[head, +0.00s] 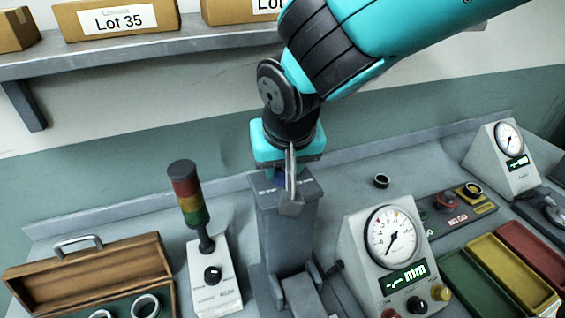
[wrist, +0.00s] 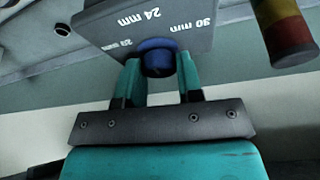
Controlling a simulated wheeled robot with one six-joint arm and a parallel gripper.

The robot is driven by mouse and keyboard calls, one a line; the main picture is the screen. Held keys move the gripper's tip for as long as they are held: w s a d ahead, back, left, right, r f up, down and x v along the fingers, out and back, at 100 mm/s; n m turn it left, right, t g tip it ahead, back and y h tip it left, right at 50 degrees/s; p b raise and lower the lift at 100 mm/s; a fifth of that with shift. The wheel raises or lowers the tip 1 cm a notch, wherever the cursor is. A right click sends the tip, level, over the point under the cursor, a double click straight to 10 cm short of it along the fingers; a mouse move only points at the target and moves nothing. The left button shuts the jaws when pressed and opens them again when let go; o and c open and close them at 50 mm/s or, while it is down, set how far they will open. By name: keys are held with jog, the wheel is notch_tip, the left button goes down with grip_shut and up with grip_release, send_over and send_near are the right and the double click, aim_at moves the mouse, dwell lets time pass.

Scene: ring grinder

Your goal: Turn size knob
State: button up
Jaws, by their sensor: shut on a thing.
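The size knob (wrist: 157,62) is a round blue knob on the dark grey face of the grinder column. In the wrist view, the face (wrist: 190,22) carries the labels "24 mm", "30 mm" and a third that is hard to read. My gripper (wrist: 158,75) has its two teal fingers closed on the knob, one on each side. In the head view, the grey grinder column (head: 287,225) stands in the middle of the bench. My gripper (head: 282,172) is at its top, and the knob is mostly hidden there.
A signal tower (head: 188,195) on a grey box stands left of the column. An open wooden case (head: 90,278) with rings is at far left. A dial gauge box (head: 385,250) stands at right, beside green, yellow and red trays (head: 510,265). A shelf with boxes (head: 120,18) is behind.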

dwell(0.5)
jog(key=o, duration=0.9)
jog(key=shift+r, duration=0.15)
jog(key=b+v, duration=0.2)
jog(key=v, duration=1.5)
jog(key=shift+s+r, duration=0.1)
